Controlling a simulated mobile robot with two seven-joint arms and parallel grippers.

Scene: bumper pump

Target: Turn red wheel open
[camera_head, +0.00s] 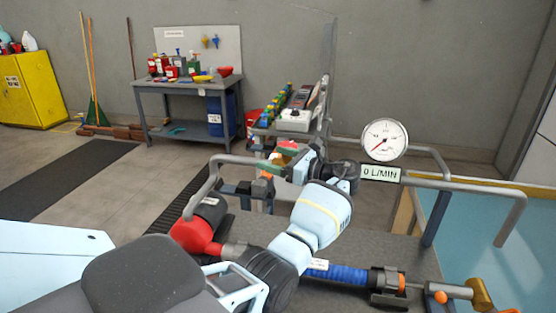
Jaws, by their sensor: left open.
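My left arm comes in from the lower left, and its wrist bends back towards the pipework at the middle. My left gripper (291,164) is open and points left, close to a small red part (287,145) that looks like the edge of the red wheel. The gripper and wrist hide most of that part, so I cannot tell whether the fingers touch it or how far it is turned. The round white gauge (384,140) has a red needle pointing lower left, and the display (380,173) below it reads 0 L/MIN. My right gripper is not in view.
A red and black pump (198,232) stands left of my forearm, under a grey bent pipe (209,170). A blue-water tank (505,235) is at right. A workbench (187,84) stands behind.

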